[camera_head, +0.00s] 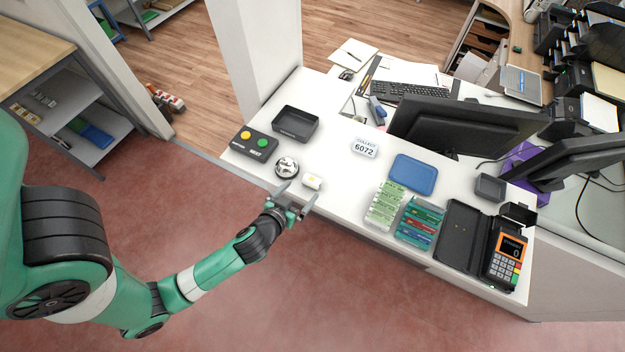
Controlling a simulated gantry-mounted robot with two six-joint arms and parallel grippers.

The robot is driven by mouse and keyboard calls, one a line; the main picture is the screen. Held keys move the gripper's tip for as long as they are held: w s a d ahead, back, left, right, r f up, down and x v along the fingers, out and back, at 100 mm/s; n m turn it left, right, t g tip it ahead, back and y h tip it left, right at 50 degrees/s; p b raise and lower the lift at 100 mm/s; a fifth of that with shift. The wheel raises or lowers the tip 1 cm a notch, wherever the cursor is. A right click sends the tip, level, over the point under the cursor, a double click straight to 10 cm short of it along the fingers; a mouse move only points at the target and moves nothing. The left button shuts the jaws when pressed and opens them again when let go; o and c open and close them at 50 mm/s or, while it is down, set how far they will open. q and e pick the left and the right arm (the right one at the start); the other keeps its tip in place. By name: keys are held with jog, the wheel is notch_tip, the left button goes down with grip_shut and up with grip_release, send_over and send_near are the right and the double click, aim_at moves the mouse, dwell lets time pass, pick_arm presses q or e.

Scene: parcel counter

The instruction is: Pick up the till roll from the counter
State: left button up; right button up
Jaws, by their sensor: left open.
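The till roll (312,181) looks like a small white-cream cylinder on the white counter (340,185), near its front edge. My left gripper (302,189) is open at the counter's front edge. Its fingers point toward the roll, with the roll at or just beyond the fingertips. I cannot tell whether they touch it. Nothing is held between the fingers. My right gripper is not in view.
A silver bell (287,166) stands close to the left finger. A black button box (255,144) and dark tray (296,124) sit behind it. A number sign (364,148), blue tray (414,174), card racks (386,205) and card terminal (505,257) are to the right.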

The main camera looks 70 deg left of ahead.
aim_at(312, 179)
pick_arm(q)
jog(key=x, duration=0.9)
jog(key=shift+a, duration=0.1)
jog(key=shift+r, duration=0.1)
jog(key=c, duration=1.3)
